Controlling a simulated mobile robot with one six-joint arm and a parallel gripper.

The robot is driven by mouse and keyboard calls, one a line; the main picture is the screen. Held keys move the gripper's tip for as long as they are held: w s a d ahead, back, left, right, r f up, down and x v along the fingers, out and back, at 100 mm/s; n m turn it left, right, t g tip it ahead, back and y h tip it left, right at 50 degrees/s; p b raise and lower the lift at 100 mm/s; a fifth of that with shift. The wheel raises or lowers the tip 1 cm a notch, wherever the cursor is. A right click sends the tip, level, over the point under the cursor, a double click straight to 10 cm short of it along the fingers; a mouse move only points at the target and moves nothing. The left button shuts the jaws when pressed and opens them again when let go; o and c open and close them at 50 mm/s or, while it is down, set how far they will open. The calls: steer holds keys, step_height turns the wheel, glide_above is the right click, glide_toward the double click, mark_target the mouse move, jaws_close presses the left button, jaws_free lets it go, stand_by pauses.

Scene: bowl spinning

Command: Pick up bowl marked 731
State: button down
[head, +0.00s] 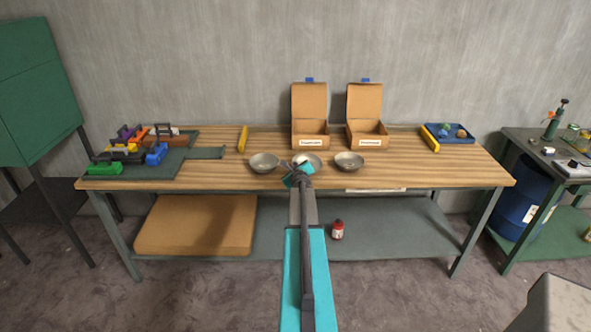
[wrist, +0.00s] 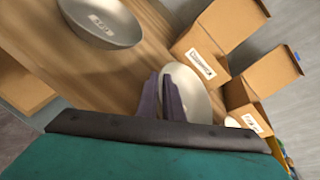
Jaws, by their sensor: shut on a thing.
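Three grey metal bowls stand in a row near the front of the wooden table: a left bowl (head: 264,163), a middle bowl (head: 311,158) and a right bowl (head: 349,161). My gripper (head: 298,168) is at the middle bowl and partly covers it. In the wrist view, the purple fingers of my gripper (wrist: 163,90) are close together, shut on the near rim of the middle bowl (wrist: 190,90). The left bowl (wrist: 98,25) stands apart with a white label too blurred to read. No number is readable on the middle bowl.
Two open cardboard boxes (head: 310,134) (head: 367,133) with labels stand behind the bowls. A green mat (head: 190,166) with several toolboxes lies on the left of the table (head: 440,172). A blue tray (head: 459,140) is at the back right. The table's front right is clear.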

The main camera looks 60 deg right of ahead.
step_height(320, 180, up, 3)
steer(key=shift+f+p, duration=0.15)
steer(key=shift+p, duration=0.3)
steer(key=shift+s+f+b, duration=0.15)
steer(key=shift+s+b, duration=0.2)
steer(key=s+a+r+b, duration=0.1)
steer(key=s+b, duration=0.4)
steer(key=s, duration=1)
steer(key=shift+s+a+r+b, duration=0.15)
steer(key=shift+r+b, duration=0.2)
